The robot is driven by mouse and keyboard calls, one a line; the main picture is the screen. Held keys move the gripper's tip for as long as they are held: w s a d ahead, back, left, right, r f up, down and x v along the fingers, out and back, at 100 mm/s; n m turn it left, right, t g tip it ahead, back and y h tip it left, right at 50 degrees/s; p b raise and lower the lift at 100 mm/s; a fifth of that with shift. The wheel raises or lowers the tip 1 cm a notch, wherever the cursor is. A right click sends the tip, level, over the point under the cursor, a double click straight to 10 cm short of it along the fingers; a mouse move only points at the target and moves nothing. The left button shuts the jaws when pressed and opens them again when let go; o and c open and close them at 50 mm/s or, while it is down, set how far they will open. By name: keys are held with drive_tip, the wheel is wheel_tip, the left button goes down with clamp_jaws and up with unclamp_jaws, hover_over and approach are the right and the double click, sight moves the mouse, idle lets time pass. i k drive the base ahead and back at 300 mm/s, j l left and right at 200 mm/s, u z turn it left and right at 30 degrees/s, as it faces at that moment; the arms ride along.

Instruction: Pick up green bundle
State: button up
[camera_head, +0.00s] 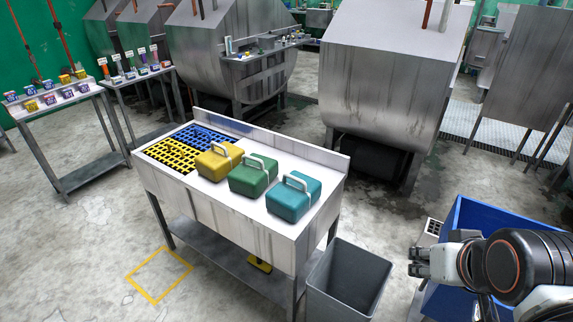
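The green bundle (253,176) is a rounded, block-shaped pack with a pale handle strap over its top. It stands on the metal table (225,207), between a yellow bundle (218,162) and a teal bundle (292,197). My gripper (413,262) is at the lower right, beyond the table's right end and well apart from the green bundle. Its two fingers point left, with a gap between them and nothing visible in it.
A grey bin (346,281) stands on the floor by the table's right end. A blue crate (455,222) is behind my arm. Yellow and blue grids (172,156) lie on the table's left part. Large metal drums (385,60) stand behind.

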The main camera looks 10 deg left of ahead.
sight(255, 173)
drive_tip(key=i+j+z, duration=0.2)
drive_tip(key=j, duration=0.35)
drive_tip(key=i+j+z, duration=0.2)
drive_tip(key=j, duration=0.35)
drive_tip(key=j+z, duration=0.2)
drive_tip(key=j, duration=0.4)
drive_tip(key=j+z, duration=0.2)
drive_tip(key=j, duration=1.7)
drive_tip(key=i+j+z, duration=0.1)
drive_tip(key=j, duration=1.2)
